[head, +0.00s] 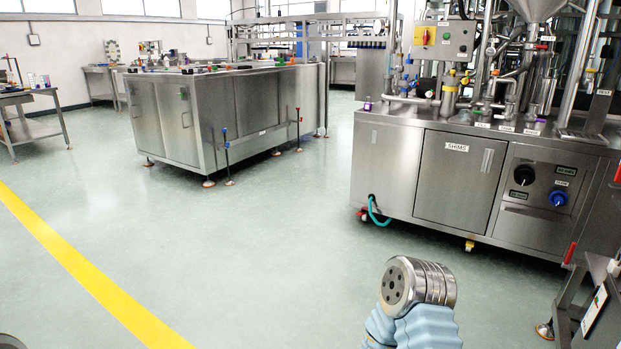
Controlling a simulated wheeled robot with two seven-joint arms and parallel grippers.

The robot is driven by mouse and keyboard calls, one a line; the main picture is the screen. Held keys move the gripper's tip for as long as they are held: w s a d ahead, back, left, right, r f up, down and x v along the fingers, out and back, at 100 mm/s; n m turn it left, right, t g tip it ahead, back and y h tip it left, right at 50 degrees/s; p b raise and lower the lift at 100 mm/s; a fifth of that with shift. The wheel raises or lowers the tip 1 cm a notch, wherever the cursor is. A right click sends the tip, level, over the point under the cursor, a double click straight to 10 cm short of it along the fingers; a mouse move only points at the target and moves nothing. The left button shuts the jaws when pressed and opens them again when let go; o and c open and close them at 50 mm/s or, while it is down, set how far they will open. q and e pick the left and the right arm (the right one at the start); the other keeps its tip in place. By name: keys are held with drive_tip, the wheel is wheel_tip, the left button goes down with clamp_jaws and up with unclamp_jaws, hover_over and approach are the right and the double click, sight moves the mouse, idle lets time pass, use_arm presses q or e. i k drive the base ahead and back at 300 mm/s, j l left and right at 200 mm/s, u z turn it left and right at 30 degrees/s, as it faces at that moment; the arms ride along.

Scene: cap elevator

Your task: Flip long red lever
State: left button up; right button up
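Several red, handle-like parts show in the head view, and I cannot tell which is the long red lever. A slim red bar (570,253) stands at the lower right end of the steel machine, slightly tilted. A red piece (618,174) is cut by the right picture edge, higher on the same machine. A thin upright rod with a red top (298,115) stands by the far steel cabinet. One of my arm links, metal with a pale blue sleeve, rises at bottom centre-right, apart from all of these. No gripper fingers show.
The steel machine (400,165) fills the right side, with black (524,175) and blue (558,198) knobs on its front. A low stand (565,318) is at the lower right. A steel cabinet (180,120) stands at back left. The green floor (270,240) between is clear.

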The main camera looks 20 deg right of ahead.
sight(565, 265)
drive_tip(key=i+l+z, duration=0.2)
drive_tip(key=z, duration=0.3)
drive_tip(key=i+z, duration=0.75)
drive_tip(key=z, duration=0.2)
drive_tip(key=i+j+z, duration=0.1)
drive_tip(key=i+z, duration=0.2)
drive_tip(key=z, duration=0.2)
drive_tip(key=i+j+z, duration=0.25)
drive_tip(key=z, duration=0.2)
